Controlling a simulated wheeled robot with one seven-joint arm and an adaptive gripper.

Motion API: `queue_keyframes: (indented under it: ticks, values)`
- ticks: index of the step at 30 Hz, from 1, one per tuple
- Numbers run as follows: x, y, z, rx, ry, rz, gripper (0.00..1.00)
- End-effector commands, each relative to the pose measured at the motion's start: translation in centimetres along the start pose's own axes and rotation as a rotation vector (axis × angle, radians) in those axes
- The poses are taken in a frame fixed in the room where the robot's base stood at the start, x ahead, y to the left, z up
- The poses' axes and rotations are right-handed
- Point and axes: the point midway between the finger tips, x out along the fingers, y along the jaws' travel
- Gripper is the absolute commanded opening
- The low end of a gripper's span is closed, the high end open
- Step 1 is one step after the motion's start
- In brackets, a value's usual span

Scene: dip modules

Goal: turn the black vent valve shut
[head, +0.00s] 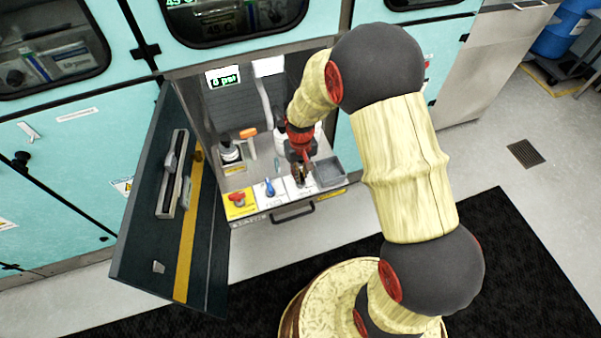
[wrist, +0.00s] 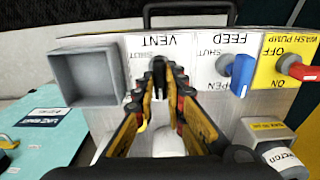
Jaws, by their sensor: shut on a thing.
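The black vent valve (wrist: 158,66) stands on the white panel patch marked VENT, in the upper middle of the wrist view. My gripper (wrist: 159,84) is shut on its handle, with one finger on each side. The handle lies roughly along the line of the fingers, which hide part of it and the markings beside it. A SHUT mark shows to the left of the valve. In the head view my gripper (head: 301,172) reaches down to the front panel of the open cabinet, and the valve is mostly hidden there.
The blue feed valve (wrist: 240,72) is close to the right, with the red wash pump knob (wrist: 295,68) beyond it. An empty grey tray (wrist: 90,77) lies to the left. The open cabinet door (head: 145,210) stands left of my arm. A display (head: 224,81) reads 8 psi.

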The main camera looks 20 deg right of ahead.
Motion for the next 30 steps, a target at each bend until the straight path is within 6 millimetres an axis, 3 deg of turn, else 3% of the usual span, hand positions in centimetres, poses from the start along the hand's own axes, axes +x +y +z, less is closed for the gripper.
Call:
queue_keyframes:
  ticks: [17,30]
  values:
    - [-0.08,0.0,0.05,0.067,-0.002,0.0,0.0]
    - [-0.2,0.0,0.04,0.422,-0.001,0.0,0.0]
